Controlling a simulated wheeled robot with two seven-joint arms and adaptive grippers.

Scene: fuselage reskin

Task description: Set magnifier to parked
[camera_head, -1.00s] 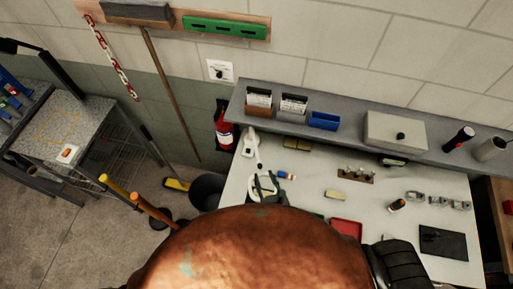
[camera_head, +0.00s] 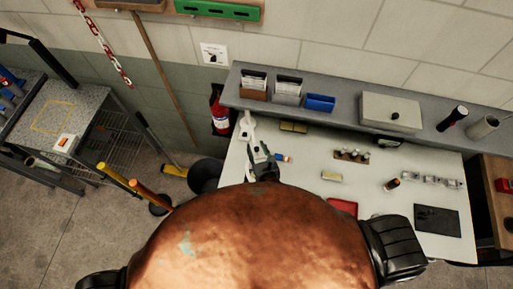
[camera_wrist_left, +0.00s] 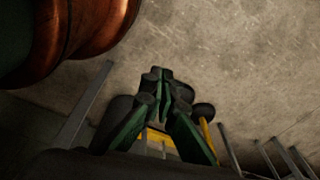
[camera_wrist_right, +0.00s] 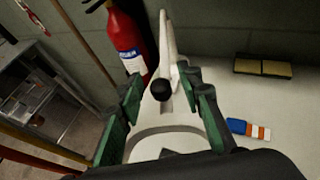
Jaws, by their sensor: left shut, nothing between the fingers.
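The magnifier (camera_head: 246,126) stands at the left end of the white bench, with a white arm and base. In the right wrist view its white arm (camera_wrist_right: 168,45) runs down to a black knob (camera_wrist_right: 161,89), and part of a pale ring (camera_wrist_right: 140,141) shows below. My right gripper (camera_head: 262,157) is over the magnifier. In its wrist view the right gripper (camera_wrist_right: 165,88) is open, with the knob between its spread fingertips; I cannot tell whether they touch it. My left gripper (camera_wrist_left: 165,80) is shut and empty above the floor, away from the bench.
A blue, white and orange item (camera_wrist_right: 249,130) lies right of the gripper. A red extinguisher (camera_wrist_right: 127,38) hangs behind the bench's left end. A yellow block (camera_head: 332,176) and a red tray (camera_head: 343,207) lie on the bench (camera_head: 308,160). A grey shelf (camera_head: 345,118) runs along the back.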

